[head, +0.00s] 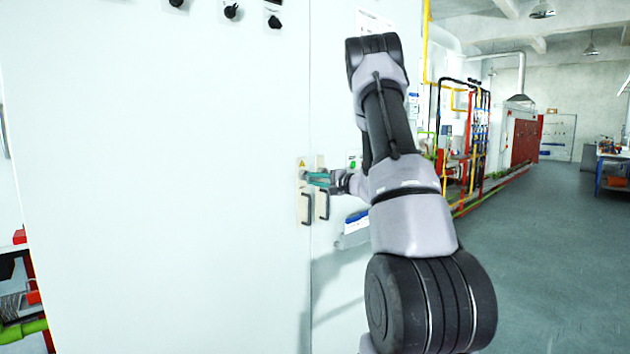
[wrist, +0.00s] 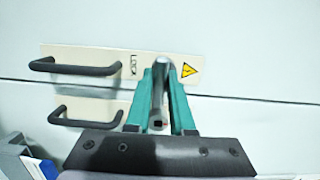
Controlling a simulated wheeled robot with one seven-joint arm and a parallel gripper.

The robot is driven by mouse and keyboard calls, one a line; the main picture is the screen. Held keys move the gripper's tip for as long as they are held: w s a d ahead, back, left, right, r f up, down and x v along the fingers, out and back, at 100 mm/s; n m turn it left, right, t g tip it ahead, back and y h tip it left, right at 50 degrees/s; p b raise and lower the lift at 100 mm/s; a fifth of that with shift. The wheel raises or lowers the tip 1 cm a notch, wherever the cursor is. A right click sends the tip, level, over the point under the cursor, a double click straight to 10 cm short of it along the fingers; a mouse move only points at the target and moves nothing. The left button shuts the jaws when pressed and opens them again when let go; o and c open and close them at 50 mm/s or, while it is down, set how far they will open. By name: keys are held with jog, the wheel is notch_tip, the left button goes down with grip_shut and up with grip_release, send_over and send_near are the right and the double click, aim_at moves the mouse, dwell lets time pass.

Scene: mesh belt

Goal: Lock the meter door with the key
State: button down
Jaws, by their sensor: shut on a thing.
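My gripper (wrist: 160,72) has teal fingers closed around a dark grey metal key (wrist: 158,98), with a square hole at its near end. The key points at the cream lock plate (wrist: 115,53), beside the printed word LOCK and a yellow warning triangle. My fingers hide the keyhole, so I cannot tell whether the key is in it. In the head view my gripper (head: 318,178) is at the plate just above the black door handles. The white meter door (head: 230,200) looks flush with its neighbour along the seam.
Two black handles, an upper (wrist: 75,67) and a lower one (wrist: 85,115) in the wrist view, stand out close to my fingers. Black knobs (head: 231,11) are high on the cabinet. Open grey floor (head: 560,240) lies to the right, with pipes and red equipment behind.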

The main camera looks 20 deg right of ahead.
jog(key=shift+w+a+f, duration=0.1)
jog(key=shift+a+f, duration=0.15)
jog(key=shift+f, duration=0.05)
jog(key=c, duration=0.7)
grip_release()
jog(key=shift+w, duration=0.1)
jog(key=shift+d+r, duration=0.1)
